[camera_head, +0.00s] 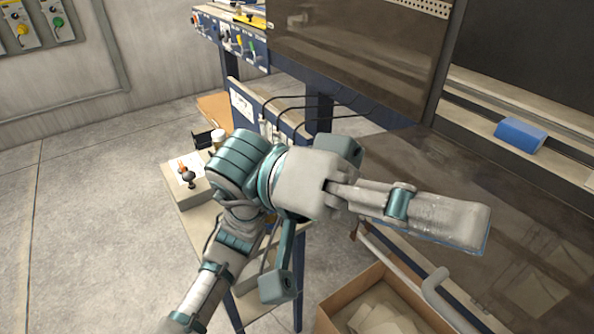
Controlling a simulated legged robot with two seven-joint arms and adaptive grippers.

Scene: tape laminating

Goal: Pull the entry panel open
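A large tinted see-through panel (500,215) spans the right side of the machine. It looks like the entry panel, but I cannot tell for sure. A pale curved bar (436,284), like a handle, shows below its front edge. My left gripper (375,256) is in front of the machine, with its fingers spread wide and nothing between them. One finger reaches right across the view of the panel's near edge; another points down. I cannot tell whether any finger touches the panel. The gripper hides part of the machine's front edge. My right gripper is out of view.
An open cardboard box (335,317) stands below the bar. A small side table (175,200) holds several small items at the left. Another tinted panel (360,50) stands upright at the back. A blue block (520,135) sits on a rail. The left floor is clear.

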